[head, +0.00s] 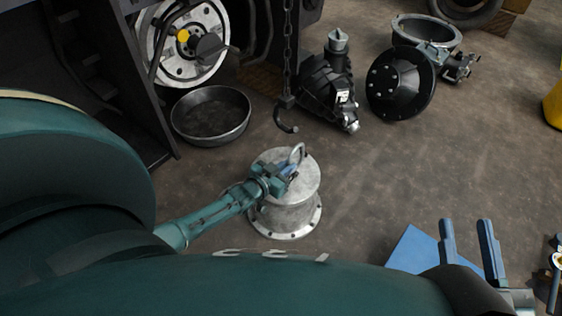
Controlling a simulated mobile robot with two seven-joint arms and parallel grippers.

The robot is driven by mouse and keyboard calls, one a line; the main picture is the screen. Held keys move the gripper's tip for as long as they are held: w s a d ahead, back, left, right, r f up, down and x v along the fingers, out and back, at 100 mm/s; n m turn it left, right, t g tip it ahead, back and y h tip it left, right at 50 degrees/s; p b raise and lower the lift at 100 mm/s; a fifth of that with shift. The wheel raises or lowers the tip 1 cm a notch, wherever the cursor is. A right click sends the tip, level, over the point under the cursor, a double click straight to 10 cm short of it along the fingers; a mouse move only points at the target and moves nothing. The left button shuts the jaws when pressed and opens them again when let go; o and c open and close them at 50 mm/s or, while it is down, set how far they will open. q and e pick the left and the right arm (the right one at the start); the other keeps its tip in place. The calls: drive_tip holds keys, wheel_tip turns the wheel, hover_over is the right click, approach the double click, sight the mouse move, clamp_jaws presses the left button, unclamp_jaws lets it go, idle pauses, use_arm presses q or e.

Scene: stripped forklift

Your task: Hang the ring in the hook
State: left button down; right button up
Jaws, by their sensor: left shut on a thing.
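The ring (299,153) is a grey metal loop at the top of a grey flanged metal cylinder (286,211) standing on the floor. My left gripper (290,168) reaches over the cylinder's top and is shut at the ring; its fingers hide part of it. The dark hook (286,124) hangs on a chain (288,45) and appears just above and behind the ring in the picture, apart from it. My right gripper (468,245) is at the lower right, its two blue fingers spread and empty.
A round metal pan (211,117) lies at the left beside the dark forklift frame (100,70). A blue sheet (414,252) lies near my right gripper. The floor right of the cylinder is clear.

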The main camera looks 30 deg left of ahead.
use_arm(q)
drive_tip(key=shift+s+d+r+p, duration=0.1)
drive_tip(key=shift+d+r+p, duration=0.3)
drive_tip(key=shift+d, duration=0.4)
drive_tip(key=shift+s+d+r+p, duration=0.1)
drive_tip(key=shift+d+r+p, duration=0.3)
drive_tip(key=shift+d, duration=0.35)
drive_tip(key=shift+s+d+r+p, duration=0.1)
drive_tip(key=shift+d+r+p, duration=0.15)
drive_tip(key=shift+d+p, duration=0.4)
use_arm(e)
drive_tip(key=shift+d+n+h, duration=0.25)
drive_tip(key=shift+n+h, duration=0.05)
drive_tip(key=shift+h, duration=0.1)
use_arm(q)
drive_tip(key=shift+d, duration=0.15)
